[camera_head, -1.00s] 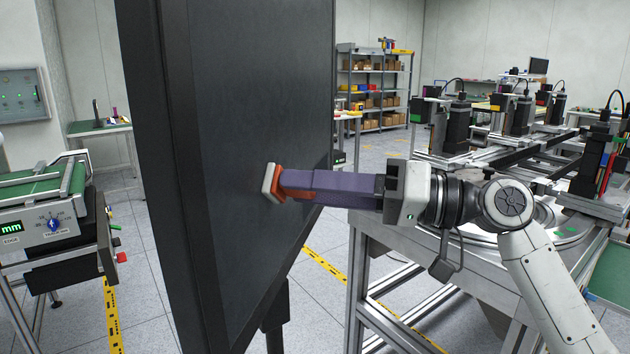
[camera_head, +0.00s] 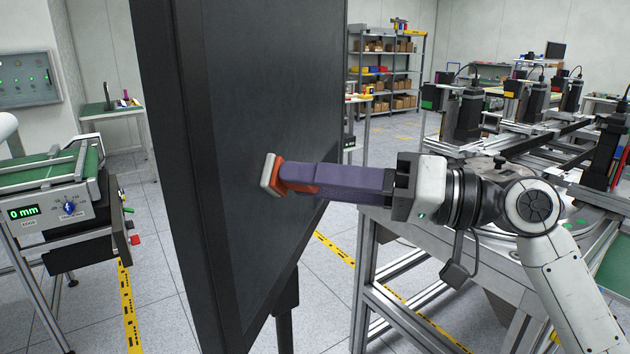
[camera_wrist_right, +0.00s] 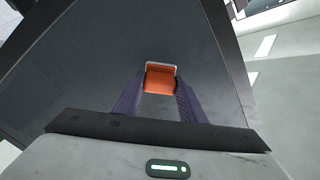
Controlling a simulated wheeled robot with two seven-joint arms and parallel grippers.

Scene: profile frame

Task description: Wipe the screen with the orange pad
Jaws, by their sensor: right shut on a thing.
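The screen (camera_head: 240,130) is a large dark upright panel with a black frame, seen at a steep angle left of centre in the head view. It also fills much of the right wrist view (camera_wrist_right: 90,80). My right gripper (camera_head: 297,180), with long purple fingers, comes in from the right and is shut on the orange pad (camera_head: 279,182). The pad has a pale layer facing the screen. It is at the screen's face, around mid-height; I cannot tell for sure whether it touches. In the right wrist view the pad (camera_wrist_right: 160,79) sits between the fingertips. My left gripper is out of view.
A green-topped conveyor (camera_head: 50,178) stands left of the screen. A metal workbench (camera_head: 400,232) with several black machines is under and behind my right arm. A shelf rack (camera_head: 388,75) with boxes stands at the back. Yellow tape marks the floor.

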